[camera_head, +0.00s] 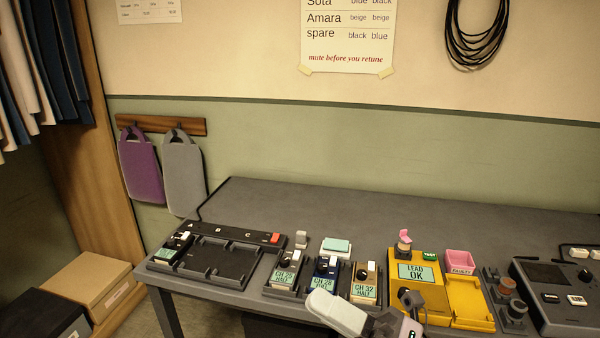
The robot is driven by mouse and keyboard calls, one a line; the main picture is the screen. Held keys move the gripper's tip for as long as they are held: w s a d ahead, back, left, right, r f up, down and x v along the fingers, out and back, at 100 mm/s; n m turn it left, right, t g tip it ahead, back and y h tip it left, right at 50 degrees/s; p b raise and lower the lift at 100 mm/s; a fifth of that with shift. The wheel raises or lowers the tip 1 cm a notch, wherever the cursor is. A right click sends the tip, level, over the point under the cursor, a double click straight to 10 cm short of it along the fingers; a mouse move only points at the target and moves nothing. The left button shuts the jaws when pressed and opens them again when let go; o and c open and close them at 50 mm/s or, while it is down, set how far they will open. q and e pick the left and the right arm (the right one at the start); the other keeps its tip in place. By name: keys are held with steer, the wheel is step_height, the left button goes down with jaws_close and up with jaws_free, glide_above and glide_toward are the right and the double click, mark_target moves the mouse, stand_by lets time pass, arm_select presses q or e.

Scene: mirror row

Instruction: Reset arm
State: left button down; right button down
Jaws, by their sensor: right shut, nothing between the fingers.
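My right arm comes in at the bottom edge, with a white link (338,313) and a dark joint. My right gripper (409,301) is shut and empty, in front of the yellow tester (408,272), whose screen reads LEAD OK. It hides part of the tester's lower front; I cannot tell whether it touches it. My left gripper is out of view. Packs reading CH 25 (285,275), CH 28 (325,277) and CH 32 (364,285) stand in a row to the left of the gripper.
A black rack (222,262) holds one pack (174,248) at its left end. A pink FAULTY bin (459,262), small dark posts (508,290) and a black console (560,290) lie to the right. The table's back (400,212) is clear. Pouches (140,168) hang on the wall.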

steer(key=w+d+f+m+t+h+p, duration=0.1)
steer(key=d+f+m+t+h, duration=0.4)
steer(key=m, duration=0.6)
steer(key=w+d+f+m+t+h, duration=0.1)
steer(key=d+f+m+t+h, duration=0.3)
steer(key=f+m+h, duration=0.5)
steer(key=s+d+f+m+g+h, duration=0.2)
steer(key=s+d+f+m+g, duration=0.1)
steer(key=s+f+m, duration=0.3)
steer(key=s+d+f+m+g+h+p, duration=0.1)
steer(key=s+d+f+m+g+h, duration=0.2)
steer(key=s+f+m, duration=0.3)
step_height(320, 180, down, 5)
steer(key=shift+s+d+r+m+g, duration=0.2)
steer(key=shift+s+d+m+g, duration=0.15)
steer(key=shift+d, duration=0.45)
